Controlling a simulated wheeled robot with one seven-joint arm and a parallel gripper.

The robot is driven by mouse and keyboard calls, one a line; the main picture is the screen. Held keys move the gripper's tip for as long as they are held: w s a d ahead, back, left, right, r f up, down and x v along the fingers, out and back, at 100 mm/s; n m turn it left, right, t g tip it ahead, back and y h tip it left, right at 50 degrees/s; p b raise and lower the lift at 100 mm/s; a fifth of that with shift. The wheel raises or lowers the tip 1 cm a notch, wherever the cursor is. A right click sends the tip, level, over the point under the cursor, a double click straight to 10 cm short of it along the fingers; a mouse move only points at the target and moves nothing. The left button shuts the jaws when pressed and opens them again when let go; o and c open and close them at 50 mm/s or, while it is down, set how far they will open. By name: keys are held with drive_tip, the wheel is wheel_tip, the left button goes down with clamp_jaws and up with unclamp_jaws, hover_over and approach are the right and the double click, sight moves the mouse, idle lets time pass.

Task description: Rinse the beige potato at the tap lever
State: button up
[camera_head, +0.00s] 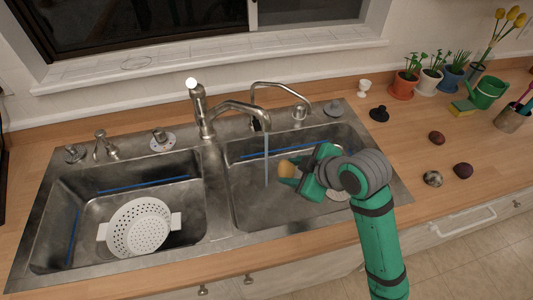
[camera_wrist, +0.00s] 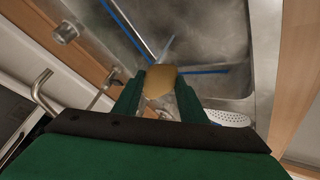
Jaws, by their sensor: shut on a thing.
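The beige potato (camera_head: 286,168) is held at the tip of my gripper (camera_head: 297,171), over the right sink basin. In the wrist view the potato (camera_wrist: 160,80) sits between my two fingers (camera_wrist: 158,98), which are shut on it. A thin stream of water (camera_head: 266,160) falls from the tap spout (camera_head: 240,108) into the right basin. In the head view the potato is just right of the stream, with a small gap showing. The tap lever (camera_head: 191,84), with a bright white top, is on the tap body left of the spout.
A white colander (camera_head: 140,226) lies in the left basin (camera_head: 80,250). A second thin tap (camera_head: 268,85) stands behind the right basin (camera_head: 240,195). Several dark round items, including a speckled one (camera_head: 432,178), lie on the right counter. Potted plants (camera_head: 405,82) stand behind them.

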idle(0.4)
drive_tip(key=v, duration=0.6)
drive_tip(key=shift+s+d+f, duration=0.2)
drive_tip(key=shift+d, duration=0.2)
idle(0.7)
